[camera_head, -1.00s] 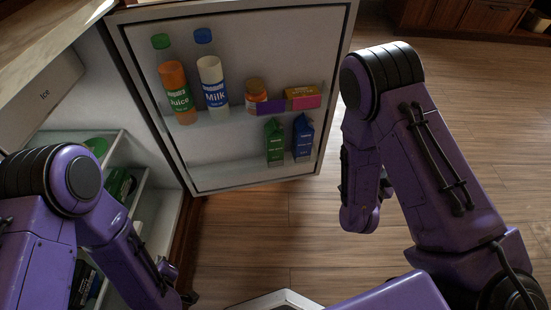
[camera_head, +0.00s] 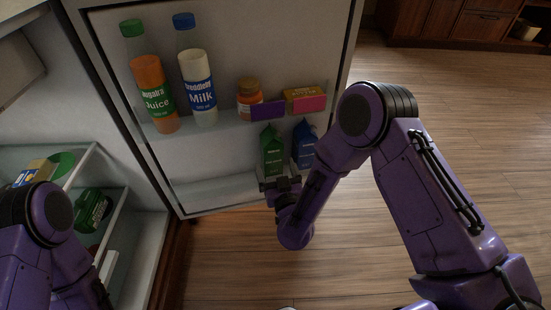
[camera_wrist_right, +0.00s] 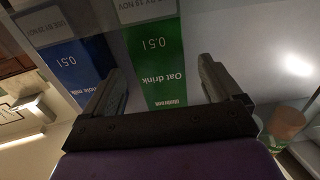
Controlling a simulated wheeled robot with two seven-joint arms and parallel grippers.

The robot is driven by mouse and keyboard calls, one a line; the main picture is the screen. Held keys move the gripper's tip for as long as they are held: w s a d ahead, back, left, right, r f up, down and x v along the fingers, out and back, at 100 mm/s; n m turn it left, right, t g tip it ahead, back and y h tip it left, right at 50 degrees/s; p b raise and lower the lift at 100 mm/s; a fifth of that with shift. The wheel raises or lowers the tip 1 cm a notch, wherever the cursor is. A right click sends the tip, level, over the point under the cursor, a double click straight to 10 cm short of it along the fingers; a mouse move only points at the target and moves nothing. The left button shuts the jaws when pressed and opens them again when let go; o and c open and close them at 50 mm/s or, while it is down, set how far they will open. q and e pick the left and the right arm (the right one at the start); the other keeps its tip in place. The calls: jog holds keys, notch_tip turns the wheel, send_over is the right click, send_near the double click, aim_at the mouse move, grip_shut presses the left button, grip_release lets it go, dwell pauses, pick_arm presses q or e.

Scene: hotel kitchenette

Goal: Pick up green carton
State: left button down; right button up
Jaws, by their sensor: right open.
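The green carton (camera_head: 271,152), a gable-topped oat drink pack, stands upright on the lower shelf of the open fridge door. My right gripper (camera_head: 281,184) is at its lower front in the head view and hides its base. In the right wrist view, the green carton (camera_wrist_right: 160,65) shows between the two open fingers of my right gripper (camera_wrist_right: 163,84), with a gap visible on the right. Whether the fingers reach around its sides is hard to tell. My left gripper is not visible; only my left arm shows at the lower left.
A blue milk carton (camera_head: 303,144) stands close to the right of the green one. A juice bottle (camera_head: 152,90), a milk bottle (camera_head: 197,80), an orange-lidded jar (camera_head: 249,98) and a small box (camera_head: 305,99) sit on the door shelf above. Wooden floor (camera_head: 440,120) is clear at right.

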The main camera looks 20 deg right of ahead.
aim_at(274, 163)
jog(key=w+b, duration=0.1)
jog(key=w, duration=0.3)
jog(key=shift+w+b, duration=0.25)
jog(key=shift+b, duration=0.1)
jog(key=shift+w+d+r, duration=0.1)
jog(key=shift+w, duration=0.2)
jog(key=c, duration=1.3)
jog(key=shift+c, duration=0.3)
